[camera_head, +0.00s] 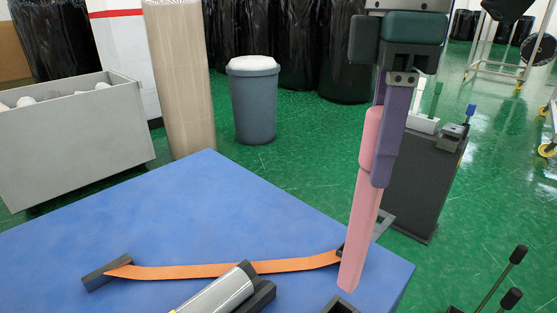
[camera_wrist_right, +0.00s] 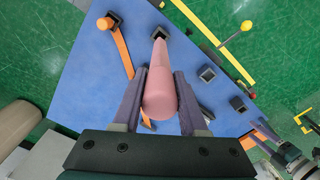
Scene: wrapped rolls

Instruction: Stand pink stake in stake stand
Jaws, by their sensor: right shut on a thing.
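The pink stake (camera_head: 363,210) hangs nearly upright, slightly tilted, in my right gripper (camera_head: 385,155). In the right wrist view the purple fingers (camera_wrist_right: 163,100) are shut on either side of the pink stake (camera_wrist_right: 160,90). Its lower end is close to a dark square socket (camera_wrist_right: 160,33), which looks like the stake stand; another dark square socket (camera_head: 340,306) shows at the bottom of the head view. I cannot tell if the tip touches the socket. My left gripper (camera_wrist_right: 262,135) seems to show partly at lower right in the wrist view; its jaw state is unclear.
An orange strap (camera_head: 220,270) crosses the blue table (camera_head: 150,220) between dark blocks. A silver roll (camera_head: 218,294) lies in front of it. Another dark socket (camera_wrist_right: 208,74) stands nearby. A dark cabinet (camera_head: 418,185) stands beyond the right edge. The table's far part is clear.

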